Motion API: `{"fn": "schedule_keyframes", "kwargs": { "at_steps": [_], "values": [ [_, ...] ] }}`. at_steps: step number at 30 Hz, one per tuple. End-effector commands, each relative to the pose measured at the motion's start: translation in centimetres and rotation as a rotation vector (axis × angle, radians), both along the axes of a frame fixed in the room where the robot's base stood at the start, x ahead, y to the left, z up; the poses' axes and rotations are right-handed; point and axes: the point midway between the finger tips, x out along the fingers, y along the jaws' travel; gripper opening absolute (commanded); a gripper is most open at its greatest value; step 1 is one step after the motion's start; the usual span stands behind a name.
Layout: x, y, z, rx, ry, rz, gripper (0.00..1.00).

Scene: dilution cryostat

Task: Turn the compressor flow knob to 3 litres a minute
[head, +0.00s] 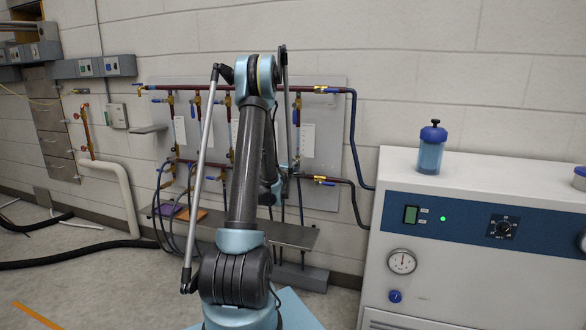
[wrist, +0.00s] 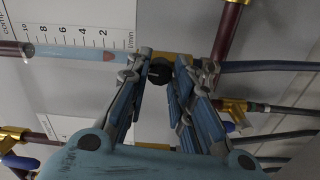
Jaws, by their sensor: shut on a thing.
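In the wrist view the black flow knob (wrist: 159,72) sits on a brass fitting at the lower end of a clear flow tube (wrist: 75,53). The tube lies sideways in this view, beside a printed scale (wrist: 80,35) in l/min. A reddish float (wrist: 108,57) shows in the tube close to the 2 mark. My gripper (wrist: 162,77) is shut on the knob, with a finger on either side of it. In the head view my arm hides the gripper and the knob in front of the grey gas panel (head: 327,105).
Pipes with brass valves (head: 320,89) and blue hoses (head: 355,145) surround the panel. A shelf (head: 290,234) juts out below it. A white cabinet (head: 455,195) with a blue front band and a gauge stands to the right, bearing a blue jar (head: 430,155).

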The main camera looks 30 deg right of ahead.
Motion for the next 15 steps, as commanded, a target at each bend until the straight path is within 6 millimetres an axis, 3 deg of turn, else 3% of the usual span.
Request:
{"fn": "schedule_keyframes", "kwargs": {
  "at_steps": [15],
  "values": [
    [0.13,0.32,-0.10,-0.098,0.115,0.007,0.00]
  ]
}}
